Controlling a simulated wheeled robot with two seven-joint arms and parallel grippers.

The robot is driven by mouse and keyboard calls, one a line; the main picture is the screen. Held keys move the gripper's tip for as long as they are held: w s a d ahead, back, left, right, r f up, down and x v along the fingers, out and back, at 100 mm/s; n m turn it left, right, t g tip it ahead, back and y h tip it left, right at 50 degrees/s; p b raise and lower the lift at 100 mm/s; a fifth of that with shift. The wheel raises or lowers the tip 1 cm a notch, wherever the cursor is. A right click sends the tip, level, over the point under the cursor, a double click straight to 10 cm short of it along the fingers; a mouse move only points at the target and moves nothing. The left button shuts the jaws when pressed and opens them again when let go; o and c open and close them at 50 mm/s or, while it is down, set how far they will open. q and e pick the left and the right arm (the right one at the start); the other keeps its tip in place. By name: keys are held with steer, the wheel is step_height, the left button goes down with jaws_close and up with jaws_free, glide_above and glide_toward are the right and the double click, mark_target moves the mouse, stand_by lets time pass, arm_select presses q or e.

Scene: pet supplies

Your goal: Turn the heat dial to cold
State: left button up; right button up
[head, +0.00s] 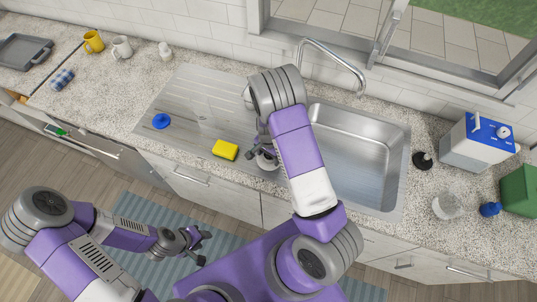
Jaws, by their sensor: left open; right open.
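I cannot make out a heat dial in the head view. My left gripper (196,246) is open and empty, low over the blue striped mat in front of the cabinets. My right gripper (264,155) is open and points down over the counter edge, between the yellow sponge and the sink basin. A small pale round thing shows at its fingers; my arm partly hides it, so I cannot tell whether they touch.
A yellow sponge (225,149) and a round blue thing (161,121) lie on the drainboard (200,95). A white-blue carton (477,142) and a clear jar (447,205) stand right of the sink.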

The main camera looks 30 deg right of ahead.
steer(key=c, duration=1.1)
steer(key=shift+o, duration=0.2)
